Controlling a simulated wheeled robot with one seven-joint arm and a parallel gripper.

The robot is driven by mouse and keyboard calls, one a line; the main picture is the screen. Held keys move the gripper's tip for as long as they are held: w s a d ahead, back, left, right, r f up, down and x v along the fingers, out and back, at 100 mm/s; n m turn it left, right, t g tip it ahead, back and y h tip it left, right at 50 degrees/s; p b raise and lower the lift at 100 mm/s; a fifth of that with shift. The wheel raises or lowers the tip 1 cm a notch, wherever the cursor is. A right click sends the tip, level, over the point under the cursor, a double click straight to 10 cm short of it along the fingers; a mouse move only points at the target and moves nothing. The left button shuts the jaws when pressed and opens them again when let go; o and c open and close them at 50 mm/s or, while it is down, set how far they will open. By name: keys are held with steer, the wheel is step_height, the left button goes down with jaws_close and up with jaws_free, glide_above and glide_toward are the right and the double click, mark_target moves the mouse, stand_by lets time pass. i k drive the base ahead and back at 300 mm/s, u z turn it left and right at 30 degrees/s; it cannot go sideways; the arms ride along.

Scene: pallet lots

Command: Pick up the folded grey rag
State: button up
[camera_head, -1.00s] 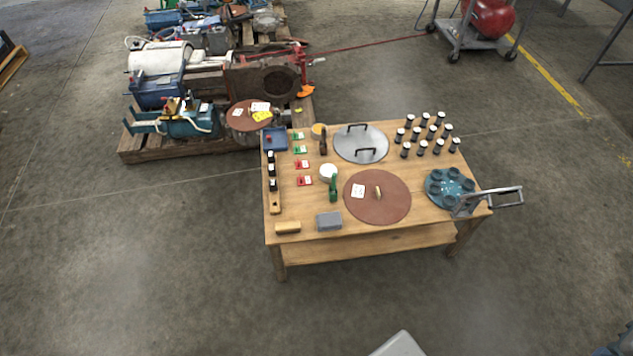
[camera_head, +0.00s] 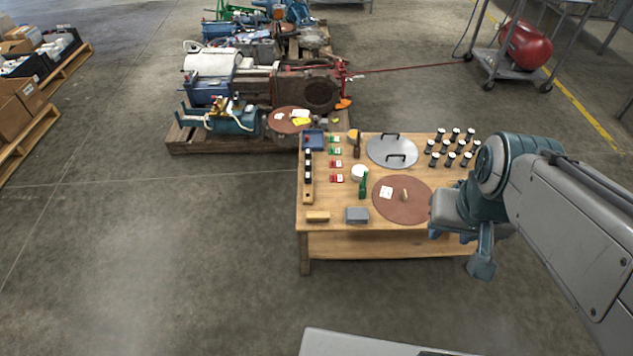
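The folded grey rag (camera_head: 357,215) lies flat near the front edge of the wooden table (camera_head: 335,220), left of centre. It looks like a small grey block with nothing on top of it. My arm reaches in from the right, and my gripper (camera_head: 481,263) hangs in front of the table's right part, well to the right of the rag and apart from it. The arm covers the table's right end. I cannot make out whether the fingers are open or shut.
A wooden block (camera_head: 318,217) lies left of the rag. A round brown mat (camera_head: 408,208) is right of it, with a card on it. A green-handled tool (camera_head: 363,186) stands behind. Several dark jars (camera_head: 452,148) are at the back right.

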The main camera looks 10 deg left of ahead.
mark_target(353, 215)
steer(key=u, duration=0.4)
steer(key=i, duration=1)
